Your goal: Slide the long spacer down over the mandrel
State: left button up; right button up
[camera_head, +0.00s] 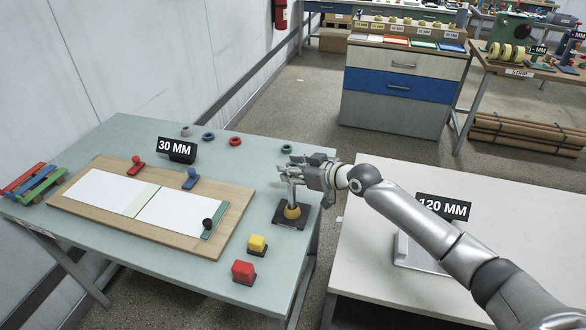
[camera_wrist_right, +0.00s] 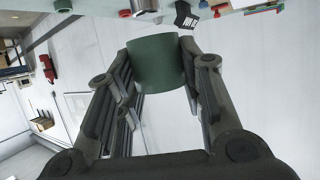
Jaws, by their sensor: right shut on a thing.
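The mandrel (camera_head: 291,193) is a thin upright post on a dark square base near the right edge of the pale green table, with an orange collar low on it. My right gripper (camera_head: 299,174) is over the mandrel's upper part. In the right wrist view, my right gripper (camera_wrist_right: 158,75) is shut on a dark green cylinder, the long spacer (camera_wrist_right: 158,64). A silver cylindrical end (camera_wrist_right: 145,8) shows beyond the spacer. In the head view the gripper hides the spacer, so I cannot tell whether it is around the mandrel. My left gripper is not in view.
Small rings, such as a green one (camera_head: 287,149) and a red one (camera_head: 235,141), lie at the table's back. A wooden board (camera_head: 95,168) with white sheets fills the left. A white table (camera_head: 385,185) is to the right.

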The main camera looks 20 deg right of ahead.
jog(key=shift+f+b, duration=1.8)
jog(key=shift+f, duration=0.25)
jog(key=o, duration=1.1)
jog(key=v, duration=1.2)
